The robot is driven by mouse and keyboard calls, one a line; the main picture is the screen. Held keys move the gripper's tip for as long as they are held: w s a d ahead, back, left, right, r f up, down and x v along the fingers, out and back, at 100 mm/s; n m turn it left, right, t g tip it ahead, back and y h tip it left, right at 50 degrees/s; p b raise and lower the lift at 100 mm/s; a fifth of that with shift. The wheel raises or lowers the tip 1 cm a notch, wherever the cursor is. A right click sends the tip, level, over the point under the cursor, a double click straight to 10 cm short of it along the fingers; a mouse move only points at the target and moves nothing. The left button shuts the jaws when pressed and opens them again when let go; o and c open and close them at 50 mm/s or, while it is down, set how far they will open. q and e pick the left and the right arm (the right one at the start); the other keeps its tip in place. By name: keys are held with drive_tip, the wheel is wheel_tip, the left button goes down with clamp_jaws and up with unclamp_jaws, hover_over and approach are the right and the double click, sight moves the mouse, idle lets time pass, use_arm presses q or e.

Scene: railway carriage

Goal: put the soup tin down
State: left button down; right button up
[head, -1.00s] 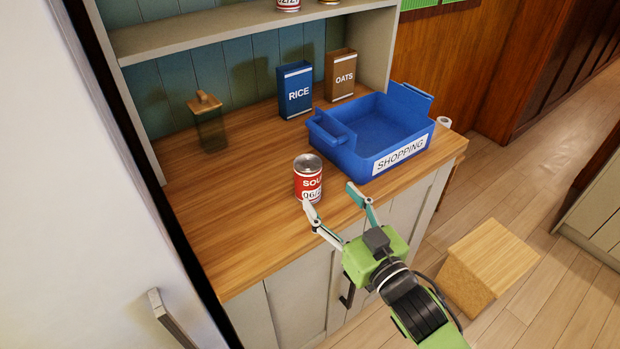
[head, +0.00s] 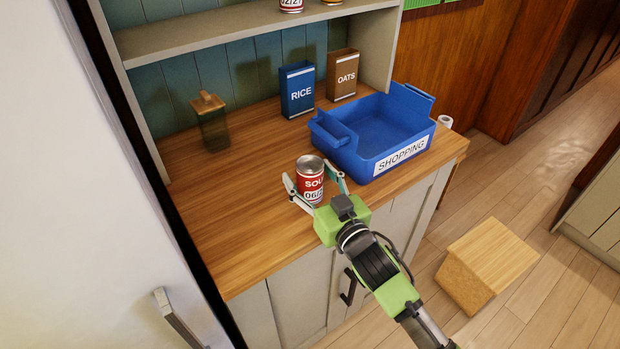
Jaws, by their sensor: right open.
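A red and white soup tin (head: 310,181) with a silver lid stands upright on the wooden counter (head: 225,230), left of the blue shopping crate. My right gripper (head: 313,182) is open, with one finger on each side of the tin. I cannot tell whether the fingers touch it. The lower front of the tin is close to the gripper's palm. My left gripper is not in view.
The blue crate labelled SHOPPING (head: 345,157) looks empty. A RICE box (head: 297,90), an OATS box (head: 342,76) and a glass jar (head: 211,122) stand behind. A shelf (head: 240,27) overhangs the back. The counter's left part is clear.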

drive_tip(key=c, duration=1.5)
drive_tip(key=shift+r, duration=0.1)
drive_tip(key=shift+c, duration=0.7)
